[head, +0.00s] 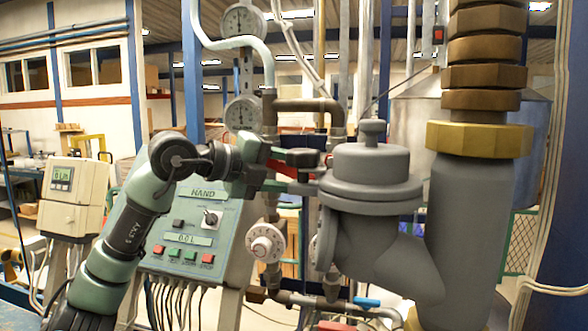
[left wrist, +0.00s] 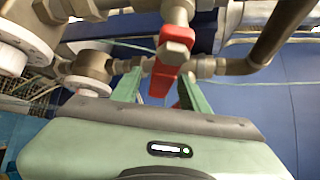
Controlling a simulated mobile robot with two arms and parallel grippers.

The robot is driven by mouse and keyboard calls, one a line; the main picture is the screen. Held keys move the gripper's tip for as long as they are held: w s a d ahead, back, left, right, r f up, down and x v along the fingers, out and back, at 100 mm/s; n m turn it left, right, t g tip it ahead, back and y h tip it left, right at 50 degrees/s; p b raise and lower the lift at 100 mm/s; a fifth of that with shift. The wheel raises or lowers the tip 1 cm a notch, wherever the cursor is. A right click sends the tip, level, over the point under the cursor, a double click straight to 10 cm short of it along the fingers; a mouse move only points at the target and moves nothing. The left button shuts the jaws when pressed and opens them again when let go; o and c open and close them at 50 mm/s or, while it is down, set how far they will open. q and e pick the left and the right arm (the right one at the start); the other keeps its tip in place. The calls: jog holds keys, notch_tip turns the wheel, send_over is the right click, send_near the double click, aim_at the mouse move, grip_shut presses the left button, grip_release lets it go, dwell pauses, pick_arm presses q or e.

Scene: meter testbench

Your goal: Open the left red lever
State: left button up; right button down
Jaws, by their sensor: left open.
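A red lever (left wrist: 163,72) hangs from a brass valve on the pipework in the left wrist view. My left gripper (left wrist: 160,88) is open, with one green finger on each side of the lever's lower part. I cannot tell whether either finger touches it. In the head view my left gripper (head: 303,166) reaches in from the left, in front of the pipes, and a red strip of the lever (head: 287,169) shows between its fingers. The rest of the lever is hidden by the gripper. My right gripper is in neither view.
A grey meter housing (head: 370,185) stands just right of the gripper, beside a thick pipe with brass rings (head: 480,140). A control panel (head: 190,235) lies below my arm. Gauges (head: 243,112) and a white dial (head: 266,243) sit nearby. A blue handle (head: 367,302) is lower down.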

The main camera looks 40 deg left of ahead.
pick_arm(q)
grip_shut()
dwell(1.4)
